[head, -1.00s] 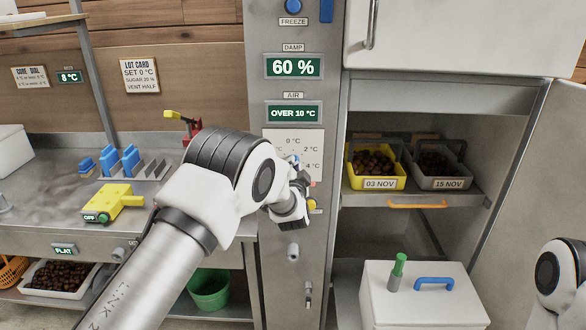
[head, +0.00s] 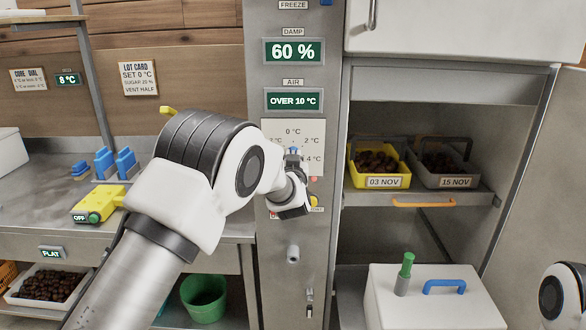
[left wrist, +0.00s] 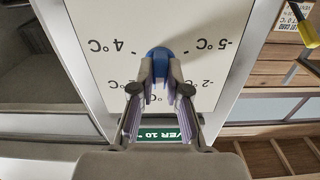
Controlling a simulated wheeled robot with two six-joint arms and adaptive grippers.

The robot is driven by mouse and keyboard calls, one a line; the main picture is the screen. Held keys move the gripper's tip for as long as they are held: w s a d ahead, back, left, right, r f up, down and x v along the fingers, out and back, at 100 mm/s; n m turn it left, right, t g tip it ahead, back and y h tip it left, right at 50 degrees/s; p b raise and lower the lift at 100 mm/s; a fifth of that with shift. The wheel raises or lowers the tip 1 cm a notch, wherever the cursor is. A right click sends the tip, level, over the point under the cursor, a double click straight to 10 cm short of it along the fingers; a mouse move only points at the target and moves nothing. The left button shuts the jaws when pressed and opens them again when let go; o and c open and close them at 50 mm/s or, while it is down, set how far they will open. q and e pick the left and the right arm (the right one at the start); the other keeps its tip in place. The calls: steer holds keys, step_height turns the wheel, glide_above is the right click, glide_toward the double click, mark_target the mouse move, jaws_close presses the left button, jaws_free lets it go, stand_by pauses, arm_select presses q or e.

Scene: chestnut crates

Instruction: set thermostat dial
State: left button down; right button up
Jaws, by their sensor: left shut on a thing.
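The white thermostat dial plate (head: 272,133) is on the grey metal column, with temperature marks around it. It also shows upside down in the left wrist view (left wrist: 110,22), where 4 °C, -5 °C and -2 °C read. The blue dial knob (left wrist: 160,54) sits at the plate's middle. My left gripper (left wrist: 161,78) is shut on the knob, one finger on each side. In the head view my left gripper (head: 293,160) covers part of the plate. The lot card (head: 139,78) reads SET 0 °C. My right gripper is out of view.
The air display (head: 294,100) reads OVER 10 °C and the damp display (head: 294,51) reads 60 %. To the right, the open cabinet holds a yellow crate (head: 404,181) and a grey crate (head: 473,183). A white box (head: 430,300) stands in front.

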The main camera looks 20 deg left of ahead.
arm_select(q)
steer(key=shift+r+n+b, duration=0.2)
steer(key=shift+n+b, duration=4.9)
steer(key=shift+n, duration=0.7)
steer(key=c, duration=1.2)
jaws_free()
steer(key=shift+a, duration=0.1)
steer(key=shift+o, duration=0.2)
steer(key=shift+f, duration=0.1)
